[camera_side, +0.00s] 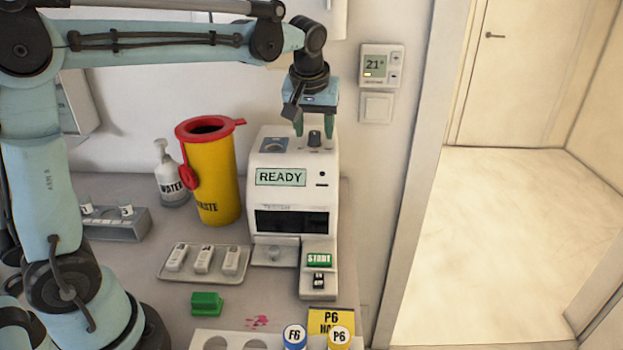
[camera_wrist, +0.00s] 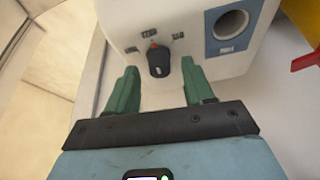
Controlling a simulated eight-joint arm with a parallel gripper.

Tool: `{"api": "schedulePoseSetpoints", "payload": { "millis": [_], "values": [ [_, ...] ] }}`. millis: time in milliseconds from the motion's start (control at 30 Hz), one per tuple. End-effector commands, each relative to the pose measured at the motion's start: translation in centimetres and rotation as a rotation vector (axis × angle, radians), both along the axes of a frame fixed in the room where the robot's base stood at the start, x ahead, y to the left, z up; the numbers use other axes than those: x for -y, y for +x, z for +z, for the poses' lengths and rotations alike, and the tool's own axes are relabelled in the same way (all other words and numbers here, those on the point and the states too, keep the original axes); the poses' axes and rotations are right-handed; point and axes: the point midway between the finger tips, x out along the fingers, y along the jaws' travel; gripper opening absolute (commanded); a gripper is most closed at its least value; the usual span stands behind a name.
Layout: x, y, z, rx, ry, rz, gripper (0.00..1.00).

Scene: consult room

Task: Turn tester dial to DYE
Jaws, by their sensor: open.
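The tester (camera_side: 290,210) is a white machine with a screen reading READY. Its black dial (camera_side: 315,138) stands on the top face. In the wrist view the dial (camera_wrist: 158,60) has an orange-red mark at one end, pointing up toward the middle of several small labels, which are too blurred to read. My gripper (camera_side: 313,128) is above the tester's top with its green fingers pointing down. In the wrist view the gripper (camera_wrist: 157,78) is open, one finger on each side of the dial, with clear gaps and no contact seen.
A blue-framed round port (camera_wrist: 230,25) is beside the dial. A yellow waste bin (camera_side: 212,175) with a red rim and a water bottle (camera_side: 170,175) stand left of the tester. A tray (camera_side: 204,264) with several white cassettes and a green block (camera_side: 206,303) lie in front.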

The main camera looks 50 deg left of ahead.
Motion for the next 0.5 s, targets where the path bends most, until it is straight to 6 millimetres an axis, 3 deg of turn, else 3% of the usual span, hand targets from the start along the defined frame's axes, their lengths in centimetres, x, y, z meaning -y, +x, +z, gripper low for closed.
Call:
{"api": "schedulePoseSetpoints", "payload": {
  "millis": [400, 500],
  "values": [
    [-0.17, 0.22, -0.73, 0.000, 0.000, 0.000, 0.52],
    [-0.17, 0.22, -0.72, 0.000, 0.000, 0.000, 0.37]
  ]
}}
